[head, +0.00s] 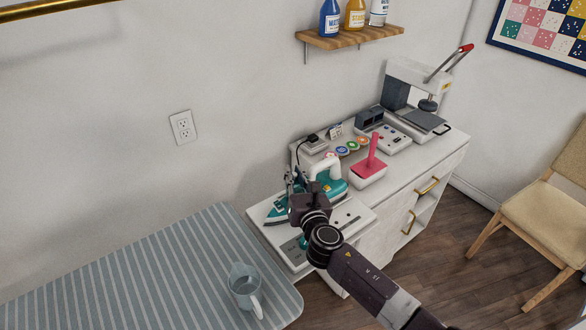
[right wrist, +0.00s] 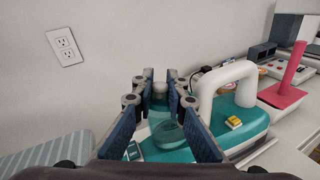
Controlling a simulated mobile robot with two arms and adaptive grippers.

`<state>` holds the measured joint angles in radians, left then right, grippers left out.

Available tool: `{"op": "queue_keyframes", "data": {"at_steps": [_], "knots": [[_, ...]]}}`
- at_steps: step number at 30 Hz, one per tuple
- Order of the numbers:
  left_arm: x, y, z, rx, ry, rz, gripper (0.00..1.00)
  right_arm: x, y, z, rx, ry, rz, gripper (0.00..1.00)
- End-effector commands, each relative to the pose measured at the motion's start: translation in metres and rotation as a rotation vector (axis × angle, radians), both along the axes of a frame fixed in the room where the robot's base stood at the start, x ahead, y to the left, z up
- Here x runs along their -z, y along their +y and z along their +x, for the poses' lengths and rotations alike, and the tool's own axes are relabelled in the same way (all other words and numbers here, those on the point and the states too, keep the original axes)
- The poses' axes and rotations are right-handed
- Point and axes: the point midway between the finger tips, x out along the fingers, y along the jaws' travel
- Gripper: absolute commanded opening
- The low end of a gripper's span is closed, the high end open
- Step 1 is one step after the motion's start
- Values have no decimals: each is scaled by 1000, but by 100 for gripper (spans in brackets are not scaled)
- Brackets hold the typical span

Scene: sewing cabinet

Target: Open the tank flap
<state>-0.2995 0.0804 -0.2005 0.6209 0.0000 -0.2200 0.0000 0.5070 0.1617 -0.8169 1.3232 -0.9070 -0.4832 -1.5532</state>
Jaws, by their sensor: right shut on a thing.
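The teal and white steam iron (head: 335,190) lies on a white base station on the cabinet. In the right wrist view its teal body (right wrist: 252,120) and white arched handle (right wrist: 237,72) show to the right of my fingers. My right gripper (head: 292,180) is over the front part of the iron. In the right wrist view its two dark fingers (right wrist: 160,84) are shut on a small pale piece (right wrist: 160,90) at the iron's tank, which looks like the tank flap. The fingers hide most of it, so its angle is hard to tell. My left gripper is not in view.
A striped ironing board (head: 150,268) with a clear measuring jug (head: 243,286) stands at the left. A pink-handled tool (head: 370,170), colourful round pieces and a heat press (head: 415,95) are farther along the cabinet. A wooden shelf (head: 350,38) with bottles hangs above.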

Motion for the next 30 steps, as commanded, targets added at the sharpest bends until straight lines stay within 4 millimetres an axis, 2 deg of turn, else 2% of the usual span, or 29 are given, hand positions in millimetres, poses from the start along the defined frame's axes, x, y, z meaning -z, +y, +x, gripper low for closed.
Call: {"op": "queue_keyframes", "data": {"at_steps": [1,3,9,15,21,30], "knots": [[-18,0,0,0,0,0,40,-11,-2,1,3,26,32,0],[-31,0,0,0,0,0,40,-14,-3,2,2,64,83,0],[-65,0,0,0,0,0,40,-20,-9,6,3,175,238,0],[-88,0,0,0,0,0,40,-22,-16,11,3,284,389,0],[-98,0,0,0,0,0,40,-22,-24,17,2,395,543,0],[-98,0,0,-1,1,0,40,-22,-34,25,2,549,757,0]]}}
